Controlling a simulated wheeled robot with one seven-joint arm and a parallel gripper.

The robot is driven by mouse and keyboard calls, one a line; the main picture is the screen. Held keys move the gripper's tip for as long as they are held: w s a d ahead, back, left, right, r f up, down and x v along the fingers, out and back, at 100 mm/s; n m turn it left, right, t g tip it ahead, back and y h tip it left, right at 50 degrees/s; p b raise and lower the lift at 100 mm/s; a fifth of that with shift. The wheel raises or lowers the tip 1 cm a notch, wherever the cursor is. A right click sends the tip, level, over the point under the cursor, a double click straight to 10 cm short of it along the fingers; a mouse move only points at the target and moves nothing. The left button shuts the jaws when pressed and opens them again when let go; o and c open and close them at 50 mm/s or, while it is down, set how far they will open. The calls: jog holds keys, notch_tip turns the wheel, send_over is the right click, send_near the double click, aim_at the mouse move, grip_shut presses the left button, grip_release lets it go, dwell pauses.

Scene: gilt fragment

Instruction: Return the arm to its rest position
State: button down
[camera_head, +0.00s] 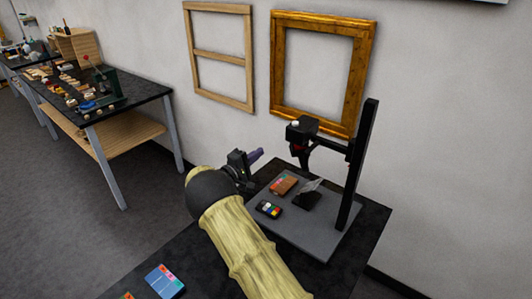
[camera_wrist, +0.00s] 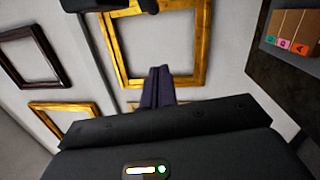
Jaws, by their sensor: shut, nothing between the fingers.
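My arm reaches up from the bottom of the head view, over the front of a black table. My gripper (camera_head: 257,155) is raised above the table, left of a camera stand, with its dark fingers pointing to the right. In the wrist view its fingers (camera_wrist: 158,80) are together with nothing between them. They stand out against the wall and a gilt frame (camera_wrist: 205,45). Much of the arm's lower part is outside the head view.
The black stand (camera_head: 357,165) rises from a grey base (camera_head: 310,235) holding small items, close right of my gripper. A gilt frame (camera_head: 364,75) and a wooden frame (camera_head: 249,60) hang behind. A cluttered workbench (camera_head: 145,92) is left; open floor (camera_head: 80,215) lies before it.

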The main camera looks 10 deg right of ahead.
jog(key=shift+v, duration=0.9)
jog(key=shift+w, duration=0.1)
